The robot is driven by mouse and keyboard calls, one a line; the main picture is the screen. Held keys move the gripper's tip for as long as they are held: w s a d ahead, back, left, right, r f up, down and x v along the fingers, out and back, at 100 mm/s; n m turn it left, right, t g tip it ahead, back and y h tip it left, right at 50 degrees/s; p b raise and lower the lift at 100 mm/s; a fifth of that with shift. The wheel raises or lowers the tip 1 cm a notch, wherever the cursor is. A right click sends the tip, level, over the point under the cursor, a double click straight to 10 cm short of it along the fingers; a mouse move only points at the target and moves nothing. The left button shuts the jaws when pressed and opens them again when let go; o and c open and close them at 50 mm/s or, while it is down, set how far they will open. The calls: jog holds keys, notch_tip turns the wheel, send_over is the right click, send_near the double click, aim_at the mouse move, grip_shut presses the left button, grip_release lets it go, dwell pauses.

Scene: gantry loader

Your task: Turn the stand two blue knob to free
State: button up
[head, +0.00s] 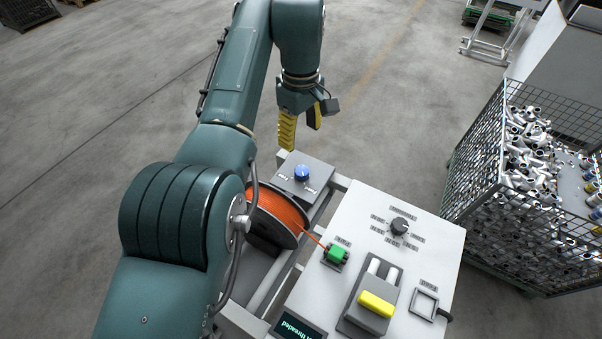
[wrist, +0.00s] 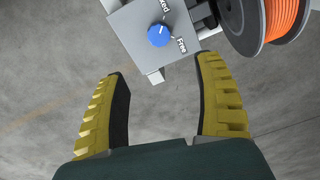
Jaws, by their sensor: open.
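The blue knob (head: 302,173) sits on a grey box (head: 318,172) at the far end of the stand, beside the orange spool. In the wrist view the blue knob (wrist: 159,37) lies beyond and between my fingertips. A label ending in "ked" is above it and "Free" is at its lower right. A small white mark on the knob seems to lie toward its upper side, nearer the "ked" label; its exact angle is hard to tell. My gripper (head: 300,138) is open and empty, above and apart from the knob; its yellow fingers (wrist: 163,68) straddle clear space.
An orange spool (head: 280,214) stands close to the knob box. A mesh crate (head: 475,165) of metal parts stands right. Floor behind the box is clear.

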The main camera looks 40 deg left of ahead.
aim_at(301, 170)
notch_tip(301, 170, down, 14)
jog(key=shift+r+p, duration=0.1)
jog(key=shift+p, duration=0.7)
jog(key=c, duration=1.2)
